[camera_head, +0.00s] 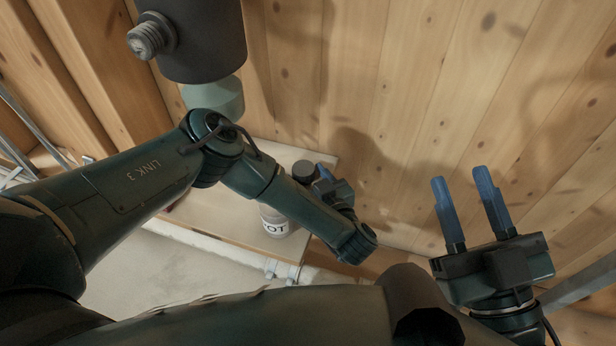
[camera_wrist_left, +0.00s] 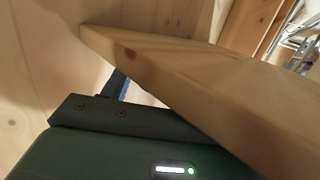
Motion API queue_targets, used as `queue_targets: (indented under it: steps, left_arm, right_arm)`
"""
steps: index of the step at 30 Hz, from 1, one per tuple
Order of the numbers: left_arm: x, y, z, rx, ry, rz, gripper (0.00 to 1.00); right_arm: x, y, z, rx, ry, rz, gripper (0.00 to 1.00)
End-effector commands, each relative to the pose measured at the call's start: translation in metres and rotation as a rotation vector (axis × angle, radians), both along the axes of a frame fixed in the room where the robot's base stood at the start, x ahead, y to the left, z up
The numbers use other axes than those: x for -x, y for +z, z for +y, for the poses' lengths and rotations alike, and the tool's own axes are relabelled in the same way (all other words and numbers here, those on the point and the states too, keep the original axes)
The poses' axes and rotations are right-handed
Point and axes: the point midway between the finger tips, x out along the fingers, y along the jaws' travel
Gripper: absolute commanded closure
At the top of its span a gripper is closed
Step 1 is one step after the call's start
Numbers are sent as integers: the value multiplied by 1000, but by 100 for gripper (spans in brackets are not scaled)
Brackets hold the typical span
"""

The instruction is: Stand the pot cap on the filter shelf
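A dark round cap-like piece (camera_head: 303,171) shows in the head view at the shelf's right end, right beside my left gripper (camera_head: 322,180); I take it for the pot cap. I cannot tell whether the gripper holds it or only sits next to it. A pale pot with a label ending in "OT" (camera_head: 275,222) is partly hidden behind my left arm. The wooden shelf (camera_head: 230,212) lies below that arm. In the left wrist view a wooden board (camera_wrist_left: 190,85) hides most of the left fingers; only a blue sliver shows. My right gripper (camera_head: 460,178) is open and empty.
A dark cylinder with a threaded bolt (camera_head: 205,40) and a grey-green piece (camera_head: 215,97) under it hang above the shelf. Plank wall (camera_head: 400,110) fills the back and right. Metal rails (camera_head: 20,120) stand at the left. Pipe fittings (camera_head: 280,270) run along the shelf's front.

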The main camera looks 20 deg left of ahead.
Motion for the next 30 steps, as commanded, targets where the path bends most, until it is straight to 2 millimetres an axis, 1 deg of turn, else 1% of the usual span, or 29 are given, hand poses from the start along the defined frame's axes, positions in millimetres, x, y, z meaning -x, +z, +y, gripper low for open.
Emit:
queue_targets:
  steps: [1,3,9,13,14,15,18,21,27,30]
  left_arm:
    - [0,0,0,0,0,0,38]
    - [0,0,0,0,0,0,34]
    - [0,0,0,0,0,0,34]
    - [2,7,-2,1,-1,2,34]
    - [5,8,-6,0,-3,3,34]
    - [10,9,-10,1,-4,5,34]
    - [24,15,-24,0,-5,2,34]
    - [38,20,-37,-2,-6,3,34]
    - [66,24,-64,1,-5,-1,34]
    - [77,23,-72,0,-3,1,34]
  right_arm:
    - [0,0,0,0,0,1,64]
    - [0,0,0,0,0,1,64]
    - [0,0,0,0,0,1,64]
    - [0,5,0,-1,1,11,64]
    - [1,2,0,-3,0,38,64]
    - [5,-8,1,-8,-2,98,64]
    - [12,-23,4,-19,-2,221,64]
    - [10,-18,0,25,-30,211,64]
    - [11,-20,-5,97,-68,211,64]
    - [11,-22,-6,117,-76,209,64]
